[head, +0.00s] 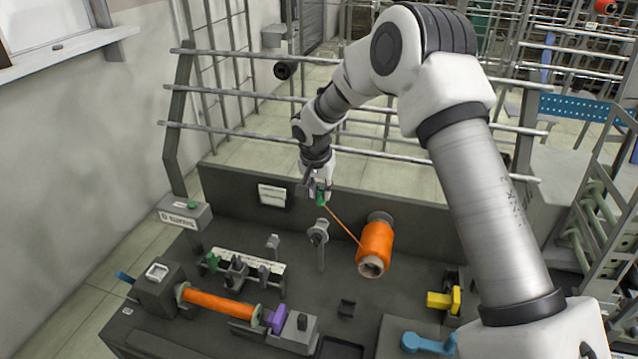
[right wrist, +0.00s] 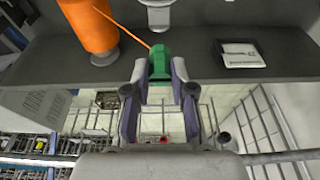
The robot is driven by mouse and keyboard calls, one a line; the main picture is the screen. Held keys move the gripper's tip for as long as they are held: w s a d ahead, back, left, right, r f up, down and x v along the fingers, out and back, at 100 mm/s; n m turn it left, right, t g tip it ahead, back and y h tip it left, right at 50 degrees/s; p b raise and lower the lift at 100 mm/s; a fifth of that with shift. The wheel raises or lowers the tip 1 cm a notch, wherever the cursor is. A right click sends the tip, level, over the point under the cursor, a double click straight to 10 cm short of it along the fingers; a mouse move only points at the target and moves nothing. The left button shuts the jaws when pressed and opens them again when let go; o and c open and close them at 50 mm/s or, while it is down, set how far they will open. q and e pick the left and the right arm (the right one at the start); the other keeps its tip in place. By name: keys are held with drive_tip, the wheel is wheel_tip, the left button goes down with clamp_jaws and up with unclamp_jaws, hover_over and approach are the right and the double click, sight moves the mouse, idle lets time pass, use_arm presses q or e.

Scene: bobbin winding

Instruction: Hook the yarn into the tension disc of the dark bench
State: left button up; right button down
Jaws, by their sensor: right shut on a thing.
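My right gripper (head: 320,190) is shut on a green tab (head: 321,199), held above the back of the dark bench (head: 225,235). The tab also shows between the fingers in the right wrist view (right wrist: 160,62). An orange yarn strand (head: 343,226) runs taut from the tab to the orange yarn cone (head: 376,243) on the bench. The grey tension disc (head: 318,236) stands on a post, just below the gripper in the head view and left of the cone. The strand passes apart from the disc, on its right. My left gripper is out of view.
An orange bobbin (head: 218,302) lies in the winder at front left, beside a purple piece (head: 276,318). A yellow part (head: 443,299) and a blue part (head: 428,343) are at the right. A rail rack (head: 350,118) stands behind the bench.

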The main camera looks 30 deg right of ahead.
sight(320, 203)
drive_tip(key=x, duration=0.1)
drive_tip(key=b+x, duration=0.1)
drive_tip(key=x, duration=0.1)
drive_tip(key=b+x, duration=0.1)
drive_tip(key=shift+s+a+f, duration=0.25)
drive_tip(key=shift+f, duration=0.15)
drive_tip(key=shift+r, duration=0.25)
drive_tip(key=shift+a, duration=0.1)
drive_tip(key=shift+s+r, duration=0.1)
drive_tip(key=shift+s, duration=0.1)
drive_tip(key=shift+w, duration=0.15)
drive_tip(key=shift+f, duration=0.2)
drive_tip(key=shift+f+b, duration=1.35)
drive_tip(key=shift+f, duration=0.55)
drive_tip(key=shift+r, duration=0.1)
